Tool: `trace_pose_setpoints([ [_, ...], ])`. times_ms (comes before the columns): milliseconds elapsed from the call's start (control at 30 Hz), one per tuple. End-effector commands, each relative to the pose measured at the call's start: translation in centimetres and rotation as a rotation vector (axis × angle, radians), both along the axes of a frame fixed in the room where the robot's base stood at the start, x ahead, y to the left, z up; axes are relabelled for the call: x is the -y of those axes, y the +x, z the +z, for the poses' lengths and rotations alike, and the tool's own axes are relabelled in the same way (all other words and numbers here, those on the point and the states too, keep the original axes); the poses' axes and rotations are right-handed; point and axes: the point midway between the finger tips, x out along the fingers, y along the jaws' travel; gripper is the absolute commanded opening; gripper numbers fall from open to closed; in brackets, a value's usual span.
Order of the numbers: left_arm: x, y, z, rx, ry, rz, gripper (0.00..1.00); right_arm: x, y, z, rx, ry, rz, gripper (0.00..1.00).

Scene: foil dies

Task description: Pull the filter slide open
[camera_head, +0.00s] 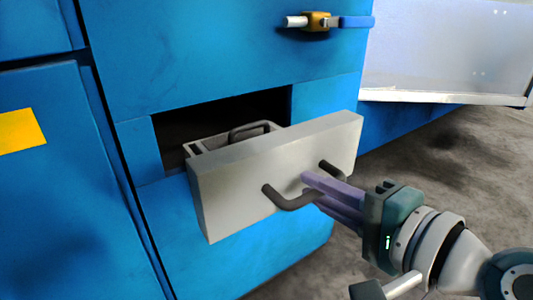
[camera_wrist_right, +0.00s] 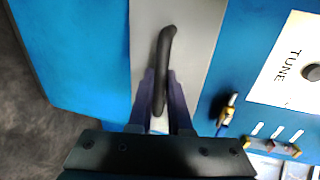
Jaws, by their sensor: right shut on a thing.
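The filter slide (camera_head: 240,175) is a light grey drawer-like block standing part-way out of a dark opening in a blue machine cabinet (camera_head: 220,60). Its front carries a dark bar handle (camera_head: 288,203). Behind the front, a grey tray part with a second dark handle (camera_head: 250,130) shows inside the opening. My right gripper (camera_head: 312,188) has its purple fingers shut on the front handle. In the right wrist view the fingers (camera_wrist_right: 160,95) stand on both sides of the dark handle (camera_wrist_right: 163,60), against the grey front. My left gripper is in neither view.
A valve with a blue lever and brass body (camera_head: 318,21) sits on the cabinet above the slide. A light metal panel (camera_head: 445,50) stands at the right. A white TUNE plate (camera_wrist_right: 288,65) shows in the wrist view. The grey floor (camera_head: 430,150) at right looks clear.

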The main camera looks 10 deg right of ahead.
Motion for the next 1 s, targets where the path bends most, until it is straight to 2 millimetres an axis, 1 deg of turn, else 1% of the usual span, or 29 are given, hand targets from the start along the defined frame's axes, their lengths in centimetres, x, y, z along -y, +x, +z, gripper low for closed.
trace_pose_setpoints([
  [200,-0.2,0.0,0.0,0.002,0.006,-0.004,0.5,0.0,0.0,0.0,0.0,0.0,0.0,0.0],
  [233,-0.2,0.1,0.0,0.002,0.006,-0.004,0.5,0.0,0.0,0.0,0.0,0.0,0.0,0.19],
  [400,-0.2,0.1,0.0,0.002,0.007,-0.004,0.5,0.0,0.0,0.0,0.0,0.0,0.0,0.39],
  [500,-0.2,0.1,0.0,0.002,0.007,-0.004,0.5,0.0,0.0,0.0,0.0,0.0,0.0,0.47],
  [767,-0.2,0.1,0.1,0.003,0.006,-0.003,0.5,0.1,-0.2,0.0,-0.001,0.0,0.0,0.47],
  [867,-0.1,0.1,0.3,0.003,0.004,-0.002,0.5,0.4,-1.0,0.2,-0.001,-0.003,0.0,0.47],
  [1000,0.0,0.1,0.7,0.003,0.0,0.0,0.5,1.3,-3.4,0.7,-0.003,-0.005,0.002,0.47],
])
